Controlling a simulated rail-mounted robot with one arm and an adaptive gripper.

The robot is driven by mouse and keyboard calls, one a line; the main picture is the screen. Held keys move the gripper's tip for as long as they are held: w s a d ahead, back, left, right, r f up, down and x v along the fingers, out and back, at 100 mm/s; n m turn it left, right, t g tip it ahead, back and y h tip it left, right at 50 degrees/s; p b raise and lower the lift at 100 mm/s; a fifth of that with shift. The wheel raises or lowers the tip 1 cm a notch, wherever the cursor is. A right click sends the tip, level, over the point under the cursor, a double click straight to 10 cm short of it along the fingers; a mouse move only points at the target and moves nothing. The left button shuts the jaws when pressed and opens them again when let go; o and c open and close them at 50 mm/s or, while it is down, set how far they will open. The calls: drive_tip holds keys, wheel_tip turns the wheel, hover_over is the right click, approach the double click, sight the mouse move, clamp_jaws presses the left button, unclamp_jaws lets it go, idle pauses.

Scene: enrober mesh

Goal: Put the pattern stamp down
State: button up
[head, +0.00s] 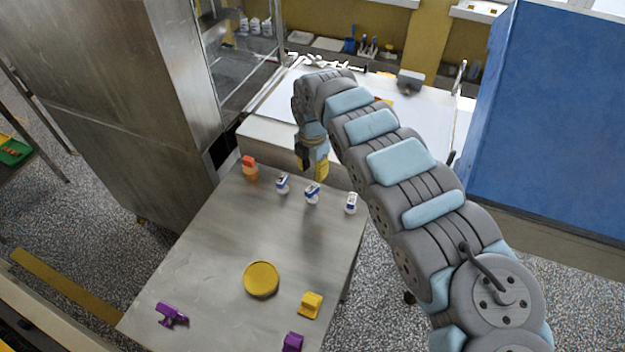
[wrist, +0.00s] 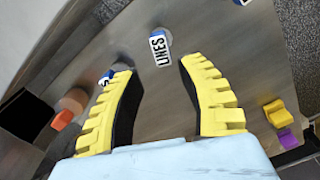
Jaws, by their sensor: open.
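Three small white-and-blue stamps stand on the steel table: a left one (head: 283,183), a middle one (head: 312,194) and a right one (head: 351,204). The middle stamp's label, seeming to read "LINES", faces up in the wrist view (wrist: 161,49). My gripper (head: 313,172) is open and empty above the table, close to the middle stamp. In the wrist view my yellow fingers (wrist: 155,72) spread to either side of it, and no contact shows. The left stamp (wrist: 106,78) is partly hidden by a finger. The right stamp (wrist: 242,2) is cut by the top edge.
An orange object (head: 250,168) stands at the table's far left corner. A yellow disc (head: 261,280), a yellow block (head: 311,305), a purple object (head: 171,314) and another purple piece (head: 293,342) lie nearer. The steel table (head: 220,250) has bare room around the disc.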

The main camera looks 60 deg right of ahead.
sight(313, 187)
drive_tip(key=shift+r, duration=2.4)
